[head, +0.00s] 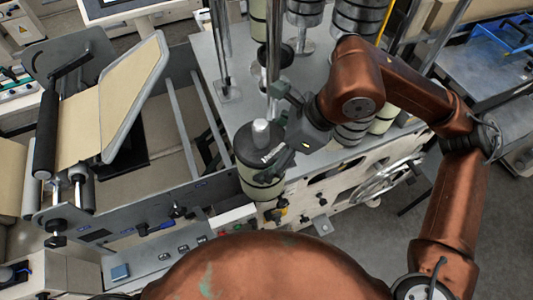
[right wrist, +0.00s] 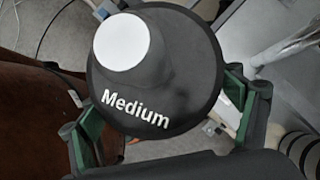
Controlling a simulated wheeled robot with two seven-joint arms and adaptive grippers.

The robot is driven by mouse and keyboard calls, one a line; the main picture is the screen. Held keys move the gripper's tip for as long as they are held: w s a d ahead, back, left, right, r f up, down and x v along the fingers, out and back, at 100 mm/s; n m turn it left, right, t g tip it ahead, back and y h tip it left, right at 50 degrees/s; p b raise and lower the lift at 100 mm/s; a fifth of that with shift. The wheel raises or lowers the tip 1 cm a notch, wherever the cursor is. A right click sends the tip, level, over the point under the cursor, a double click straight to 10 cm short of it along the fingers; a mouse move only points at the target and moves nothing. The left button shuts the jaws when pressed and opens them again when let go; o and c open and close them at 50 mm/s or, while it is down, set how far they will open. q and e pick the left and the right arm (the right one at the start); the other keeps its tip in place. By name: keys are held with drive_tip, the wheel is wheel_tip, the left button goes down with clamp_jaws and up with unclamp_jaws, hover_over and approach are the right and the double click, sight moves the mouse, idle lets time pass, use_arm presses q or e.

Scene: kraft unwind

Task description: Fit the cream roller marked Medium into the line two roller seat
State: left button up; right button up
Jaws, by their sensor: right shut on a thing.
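The roller marked Medium (head: 258,187) stands roughly upright in the head view, with a dark cap, a pale shaft end on top and a cream side below. In the right wrist view its dark cap (right wrist: 160,75) fills the middle, with the white word Medium readable. My right gripper (head: 272,132) is shut on the roller's top part, one green-padded finger on each side in the right wrist view (right wrist: 160,118). The roller's lower end is hidden or hard to make out. I cannot tell which part is the line two roller seat. My left gripper is not in view.
A grey machine deck (head: 212,75) with upright posts lies behind the roller. Several other rollers (head: 352,25) stand at the back right, close to my right arm. A frame with a tan web panel (head: 135,95) stands at left. A handwheel (head: 388,180) is on the machine's front panel.

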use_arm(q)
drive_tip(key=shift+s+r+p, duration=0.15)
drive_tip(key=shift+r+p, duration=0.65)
use_arm(e)
drive_tip(key=w+f, duration=1.2)
drive_tip(key=w, duration=0.1)
drive_tip(key=shift+w+d+f, duration=0.25)
drive_tip(key=shift+d+f, duration=0.05)
drive_tip(key=shift+d, duration=0.1)
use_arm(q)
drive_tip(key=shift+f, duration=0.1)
use_arm(e)
drive_tip(key=shift+f, duration=0.1)
drive_tip(key=o, duration=2)
drive_tip(key=shift+f, duration=0.15)
use_arm(q)
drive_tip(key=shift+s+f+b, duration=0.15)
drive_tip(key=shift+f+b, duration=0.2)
drive_tip(key=shift+b, duration=0.1)
use_arm(e)
drive_tip(key=v, duration=1.2)
